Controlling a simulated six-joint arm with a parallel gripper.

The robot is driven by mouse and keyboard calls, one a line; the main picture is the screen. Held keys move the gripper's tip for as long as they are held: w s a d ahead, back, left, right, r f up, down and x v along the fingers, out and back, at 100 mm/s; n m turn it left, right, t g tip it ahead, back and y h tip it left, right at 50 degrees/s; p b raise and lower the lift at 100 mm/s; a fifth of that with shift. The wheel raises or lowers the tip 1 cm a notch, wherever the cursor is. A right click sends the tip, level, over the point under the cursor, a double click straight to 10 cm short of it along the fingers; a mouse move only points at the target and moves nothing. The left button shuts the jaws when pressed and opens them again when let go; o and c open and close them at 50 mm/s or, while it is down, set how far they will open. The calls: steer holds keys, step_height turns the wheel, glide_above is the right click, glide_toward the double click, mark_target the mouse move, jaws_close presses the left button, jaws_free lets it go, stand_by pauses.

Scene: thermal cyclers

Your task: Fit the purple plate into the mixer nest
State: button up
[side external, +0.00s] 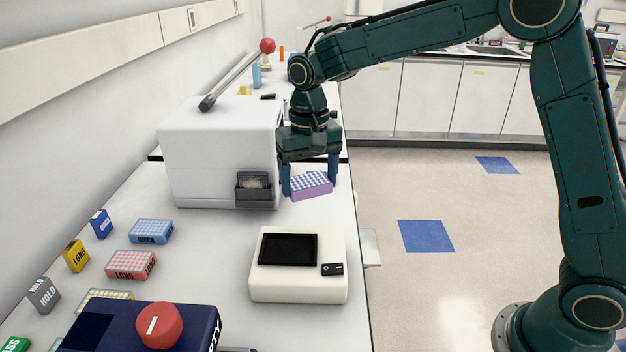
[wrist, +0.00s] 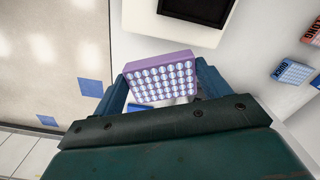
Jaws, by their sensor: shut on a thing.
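The purple plate (side external: 311,186) has a grid of pale wells on top. My gripper (side external: 310,176) is shut on it, with one finger at each end, beside the right side of a large white machine. In the wrist view the plate (wrist: 160,77) sits between the two fingers (wrist: 163,82), wells facing the camera. It looks held over the bench near its right edge; its height is hard to tell. I cannot tell which machine is the mixer, and no empty nest shows clearly.
The white machine (side external: 215,150) has a red-ended lever and a dark front slot (side external: 253,188). A low white device with a black screen (side external: 288,249) stands in front. Blue (side external: 151,232) and red (side external: 131,265) plates lie left. A navy device with a red knob (side external: 159,325) is nearest.

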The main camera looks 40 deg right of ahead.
mark_target(288, 254)
steer(key=s+a+r+m, duration=0.2)
steer(key=a+r+m, duration=0.1)
steer(key=a+r, duration=0.3)
steer(key=s+a+r+m, duration=0.2)
steer(key=s+a+r, duration=0.15)
steer(key=r, duration=0.45)
steer(key=f, duration=2)
steer(key=shift+w+a, duration=0.1)
steer(key=shift+w, duration=0.3)
steer(key=shift+f, duration=0.1)
steer(key=o, duration=1)
step_height(288, 254, up, 12)
steer(key=shift+r, duration=0.2)
